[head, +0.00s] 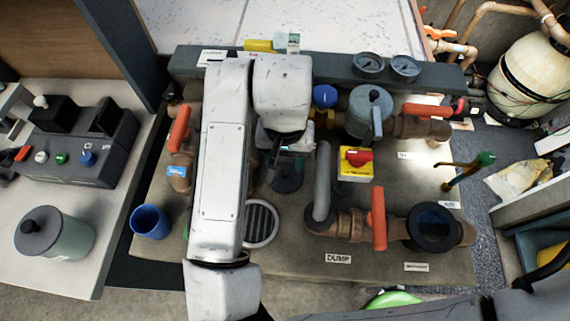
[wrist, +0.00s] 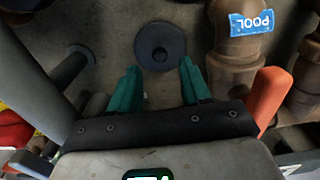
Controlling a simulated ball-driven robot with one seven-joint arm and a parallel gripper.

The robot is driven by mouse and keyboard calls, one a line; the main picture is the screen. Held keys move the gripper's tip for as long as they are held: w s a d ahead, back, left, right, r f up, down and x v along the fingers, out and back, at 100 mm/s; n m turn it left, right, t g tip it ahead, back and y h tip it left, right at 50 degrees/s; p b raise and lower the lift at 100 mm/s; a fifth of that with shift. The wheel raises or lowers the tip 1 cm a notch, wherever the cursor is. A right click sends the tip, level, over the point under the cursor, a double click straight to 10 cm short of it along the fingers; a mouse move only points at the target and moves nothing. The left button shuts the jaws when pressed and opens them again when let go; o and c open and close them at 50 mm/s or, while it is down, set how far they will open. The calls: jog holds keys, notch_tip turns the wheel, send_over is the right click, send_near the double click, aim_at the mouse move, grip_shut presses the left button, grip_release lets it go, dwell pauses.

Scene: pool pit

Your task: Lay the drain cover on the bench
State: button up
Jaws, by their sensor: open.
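A dark round disc with a central knob (head: 287,177), seemingly the drain cover, lies flat on the pit's brown floor. It also shows in the wrist view (wrist: 160,46), just beyond my fingertips and roughly centred between them. A round slotted grate (head: 262,222) lies nearer the front, partly hidden by my arm. My gripper (head: 286,147) is above the floor near the disc; its teal fingers are apart and empty in the wrist view (wrist: 161,66). The pale bench (head: 112,215) is at the left, with bare top near its right edge.
The bench holds a control box (head: 70,145) and a grey lidded pot (head: 52,235). A blue cup (head: 150,221) stands on the pit floor.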

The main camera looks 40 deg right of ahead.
aim_at(286, 171)
notch_tip(286, 171, up, 8)
jog(key=shift+f, duration=0.15)
jog(key=shift+o, duration=0.4)
jog(key=shift+d, duration=0.1)
dwell(1.0)
